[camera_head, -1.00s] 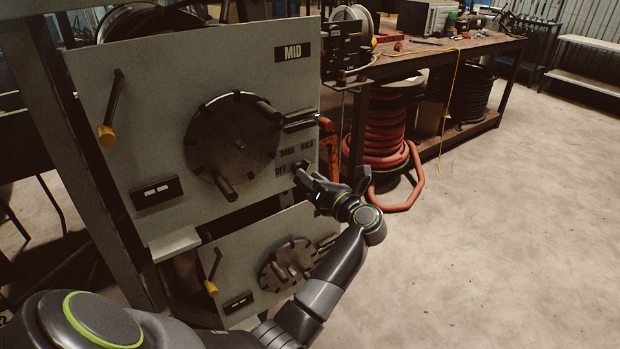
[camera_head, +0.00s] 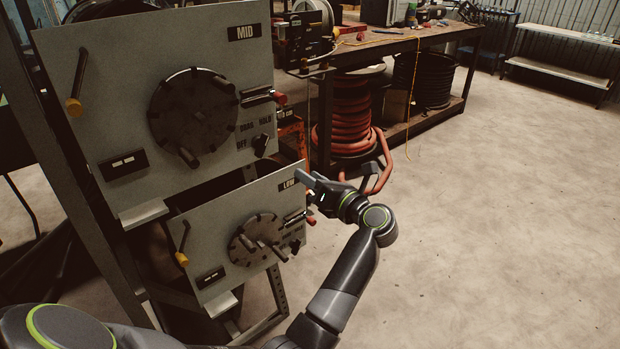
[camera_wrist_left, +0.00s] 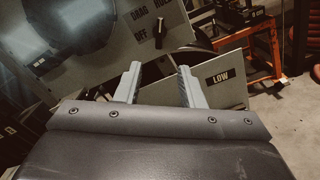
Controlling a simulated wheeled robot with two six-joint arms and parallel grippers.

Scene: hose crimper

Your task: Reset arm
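My left arm comes in from the lower left in the head view. Its left gripper (camera_head: 338,183) is in front and to the right of the LOW panel (camera_head: 213,230), apart from it. In the left wrist view the two fingers (camera_wrist_left: 157,84) stand spread with nothing between them. The MID panel (camera_head: 100,95) above carries a round dark disc (camera_head: 193,110), a yellow-tipped lever (camera_head: 78,83) and a black selector knob (camera_head: 261,145) by the OFF, DRAG and HOLD labels. The knob also shows in the left wrist view (camera_wrist_left: 179,38). My right gripper is not seen.
A workbench (camera_head: 430,42) with tools stands behind. A reel of red hose (camera_head: 345,115) and a black reel (camera_head: 425,80) sit under it. The concrete floor (camera_head: 500,220) to the right is clear.

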